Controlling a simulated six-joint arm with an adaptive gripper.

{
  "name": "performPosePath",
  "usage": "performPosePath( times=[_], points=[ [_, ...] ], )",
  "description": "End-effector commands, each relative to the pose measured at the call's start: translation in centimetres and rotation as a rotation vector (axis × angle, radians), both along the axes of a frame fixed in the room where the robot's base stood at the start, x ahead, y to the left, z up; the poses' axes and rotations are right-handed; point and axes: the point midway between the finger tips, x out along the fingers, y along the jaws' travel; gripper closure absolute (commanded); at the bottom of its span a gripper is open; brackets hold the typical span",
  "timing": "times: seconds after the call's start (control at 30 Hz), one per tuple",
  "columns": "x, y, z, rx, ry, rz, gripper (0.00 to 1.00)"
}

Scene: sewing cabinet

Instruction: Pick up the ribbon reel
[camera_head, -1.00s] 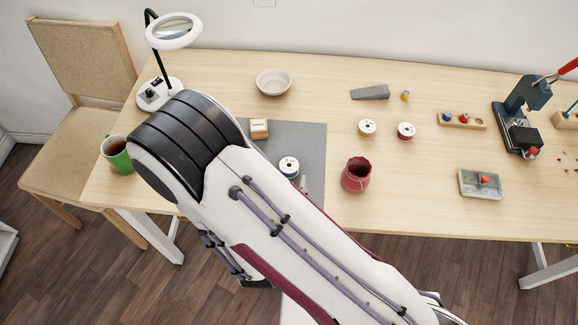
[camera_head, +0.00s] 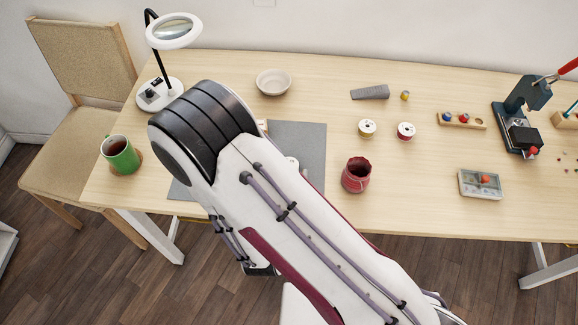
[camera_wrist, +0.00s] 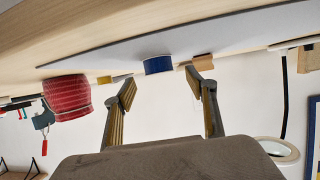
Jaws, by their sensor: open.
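A blue reel (camera_wrist: 158,65) rests on the grey mat (camera_wrist: 235,38) in the upside-down wrist view. It appears between my fingertips and beyond them, with a visible gap. My gripper (camera_wrist: 160,84) is open and empty, its two fingers spread wide. In the head view my own arm hides the gripper and nearly all of this reel. The frames do not settle which reel is the ribbon one.
A dark red pot (camera_head: 356,174) stands beside the mat; in the wrist view it is at left (camera_wrist: 67,97). A wooden block (camera_wrist: 203,61) sits close to the blue reel. A green mug (camera_head: 120,155), a bowl (camera_head: 273,82) and a magnifier lamp (camera_head: 174,31) stand around.

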Motion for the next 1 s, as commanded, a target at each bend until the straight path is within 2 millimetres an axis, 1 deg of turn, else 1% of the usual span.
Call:
performPosePath(
  times=[0.27, 0.6, 0.77, 1.0],
  points=[
    [1.2, -0.2, -0.6, 0.000, 0.000, -0.002, 0.44],
    [4.1, -0.4, -2.0, 0.000, 0.000, -0.002, 0.44],
    [4.6, -0.5, -2.2, 0.001, 0.000, -0.001, 0.44],
    [4.7, -0.4, -2.2, 0.000, 0.000, -0.001, 0.44]
  ],
)
